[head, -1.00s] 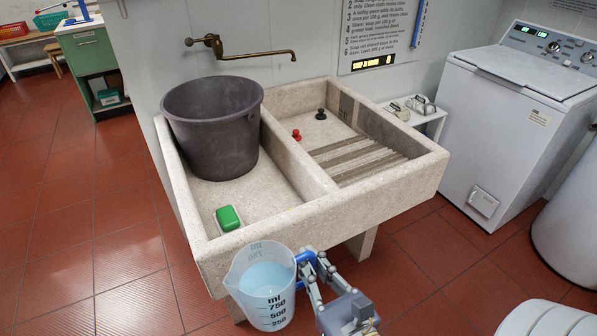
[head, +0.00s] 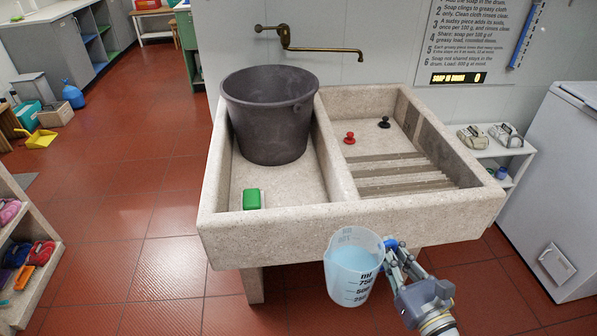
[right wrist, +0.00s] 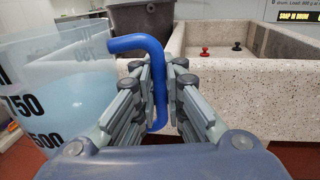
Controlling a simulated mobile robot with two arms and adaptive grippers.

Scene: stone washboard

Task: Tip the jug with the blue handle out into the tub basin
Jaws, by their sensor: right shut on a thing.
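The jug (head: 353,268) is clear with black volume marks and holds pale blue liquid. It is upright in front of the stone sink's front wall. Its blue handle (right wrist: 158,85) is between the fingers of my right gripper (head: 398,258), which is shut on it; the jug fills the left of the right wrist view (right wrist: 60,90). The stone sink (head: 300,232) has two compartments. The left, tub basin (head: 285,188) holds a big dark grey bucket (head: 268,120) at its back and a green block (head: 252,199) near its front. My left gripper is not in view.
The right compartment has a ribbed washboard (head: 400,172), a red plug (head: 349,138) and a black plug (head: 384,122). A brass tap (head: 310,49) reaches over the sink from the wall. A white chest machine (head: 555,190) stands at right. The floor at left is mostly clear.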

